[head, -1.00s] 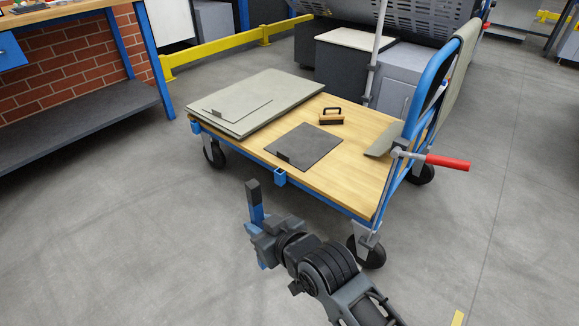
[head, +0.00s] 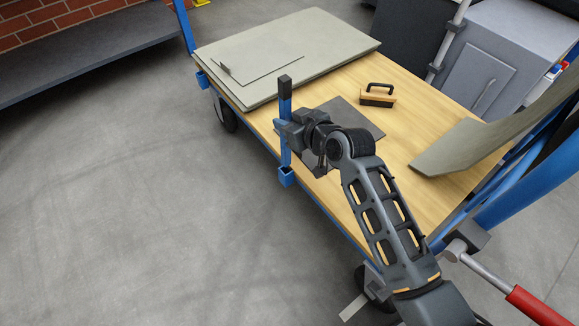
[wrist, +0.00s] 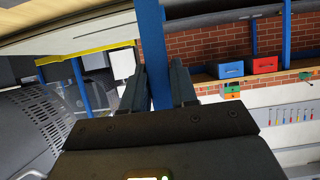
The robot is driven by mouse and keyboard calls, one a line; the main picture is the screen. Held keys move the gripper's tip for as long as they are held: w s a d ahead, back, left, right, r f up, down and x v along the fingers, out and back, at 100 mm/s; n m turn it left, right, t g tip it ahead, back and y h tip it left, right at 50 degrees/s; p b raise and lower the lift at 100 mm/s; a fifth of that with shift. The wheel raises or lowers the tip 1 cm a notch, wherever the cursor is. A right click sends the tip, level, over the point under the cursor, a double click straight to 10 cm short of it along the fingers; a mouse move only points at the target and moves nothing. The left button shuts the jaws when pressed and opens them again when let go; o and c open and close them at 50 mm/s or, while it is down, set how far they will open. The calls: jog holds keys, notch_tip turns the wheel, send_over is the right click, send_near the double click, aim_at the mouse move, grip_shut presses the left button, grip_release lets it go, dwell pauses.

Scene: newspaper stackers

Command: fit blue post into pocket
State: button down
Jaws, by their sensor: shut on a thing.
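The blue post (head: 285,148) with a black top stands upright in my gripper (head: 288,131) in the head view. My gripper is shut on it around the middle. In the wrist view the post (wrist: 153,45) runs between the two fingers (wrist: 158,88). The blue square pocket (head: 287,178) sits on the near edge of the cart. The lower end of the post is right at the pocket's mouth in the head view. I cannot tell whether it is just above the opening or slightly inside. The pocket is not discernible in the wrist view.
The cart's wooden deck (head: 418,128) carries grey-green sheets (head: 330,40), a dark plate (head: 362,117) partly behind my gripper, and a black-handled block (head: 378,96). A red-gripped lever (head: 535,308) sticks out at lower right. The floor on the left is clear.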

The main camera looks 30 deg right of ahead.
jog(key=b, duration=0.2)
send_over(288, 164)
jog(key=w, duration=0.1)
notch_tip(288, 164, down, 5)
jog(key=shift+d+f+b, duration=0.2)
jog(key=shift+f+b, duration=0.75)
jog(key=shift+f, duration=1.45)
jog(key=shift+f, duration=0.2)
jog(key=c, duration=0.9)
grip_release()
jog(key=shift+r, duration=0.1)
jog(key=shift+s+r, duration=0.15)
jog(key=p+v, duration=0.3)
jog(key=v, duration=0.8)
jog(key=shift+s+r, duration=0.1)
jog(key=shift+s, duration=0.25)
